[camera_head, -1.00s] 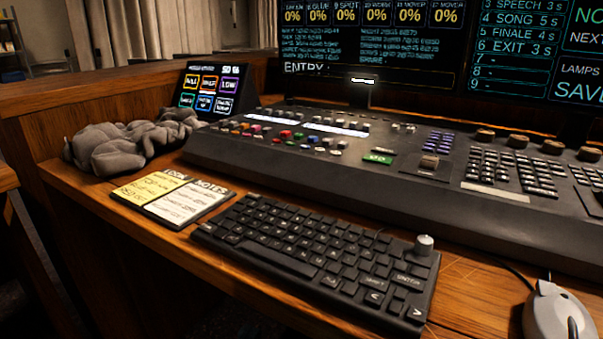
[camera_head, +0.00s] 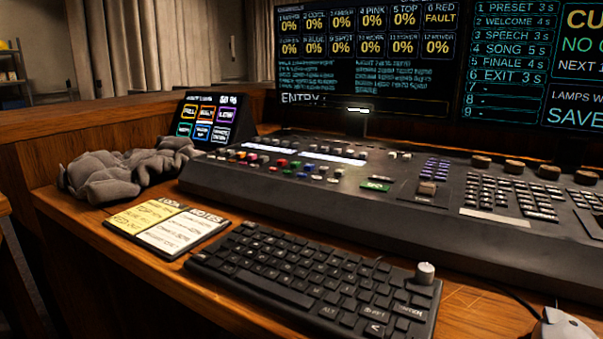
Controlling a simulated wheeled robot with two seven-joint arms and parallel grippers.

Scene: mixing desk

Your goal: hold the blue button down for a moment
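The dark mixing console (camera_head: 365,215) runs across the desk behind the keyboard. A row of small coloured buttons (camera_head: 281,163) sits on its left half, with red, pink, green and white ones among them. A bluish button (camera_head: 308,169) seems to be in this row, but it is too small to be sure of its colour or whether it is pressed. Neither of my grippers is in view, and nothing touches the buttons.
A black keyboard (camera_head: 310,280) with a grey knob lies in front of the console. A notes pad (camera_head: 180,228), a crumpled grey cloth (camera_head: 115,178) and a small touch screen (camera_head: 212,118) are at left. A mouse (camera_head: 560,325) is at lower right. Monitors (camera_head: 370,65) stand behind.

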